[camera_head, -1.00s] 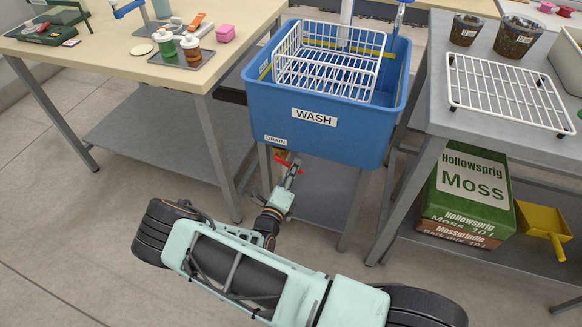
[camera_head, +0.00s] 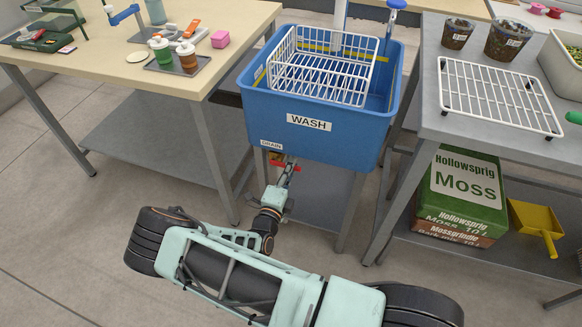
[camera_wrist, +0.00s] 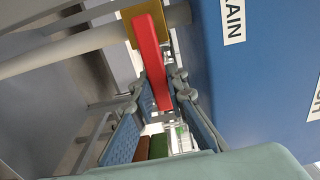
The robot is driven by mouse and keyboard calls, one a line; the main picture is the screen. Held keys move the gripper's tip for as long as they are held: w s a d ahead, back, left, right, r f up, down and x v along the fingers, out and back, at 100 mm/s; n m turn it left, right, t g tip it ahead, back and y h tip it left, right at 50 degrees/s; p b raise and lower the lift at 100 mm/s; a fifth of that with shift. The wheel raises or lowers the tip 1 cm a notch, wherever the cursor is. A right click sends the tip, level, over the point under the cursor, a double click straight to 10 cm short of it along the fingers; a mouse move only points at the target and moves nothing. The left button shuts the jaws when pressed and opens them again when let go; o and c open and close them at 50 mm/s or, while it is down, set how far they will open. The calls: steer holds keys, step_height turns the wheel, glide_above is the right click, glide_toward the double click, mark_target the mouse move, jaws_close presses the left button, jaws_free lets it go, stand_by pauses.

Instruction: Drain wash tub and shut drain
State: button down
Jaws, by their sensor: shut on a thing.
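The blue wash tub (camera_head: 345,137) with its WASH and DRAIN labels hangs between the two benches. A white wire basket (camera_head: 318,68) sits inside it. Whether water stands in the tub is not clear. Below the DRAIN label is a brass drain valve (camera_wrist: 168,22) with a red lever (camera_wrist: 150,48). The lever also shows small under the tub in the head view (camera_head: 276,163). My gripper (camera_wrist: 158,84) is shut on the red lever, with a finger on each side of it. In the head view my gripper (camera_head: 286,173) partly hides the valve.
A pale pipe (camera_wrist: 60,50) runs beside the valve in the wrist view. The left bench (camera_head: 95,63) and the right grey bench (camera_head: 460,125) flank the tub. A moss bag (camera_head: 462,190) and a yellow scoop (camera_head: 536,222) are under the right bench.

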steer(key=shift+d, duration=0.1)
steer(key=c, duration=1.9)
jaws_free()
steer(key=shift+s, duration=0.1)
steer(key=v, duration=1.2)
steer(key=shift+r, duration=0.1)
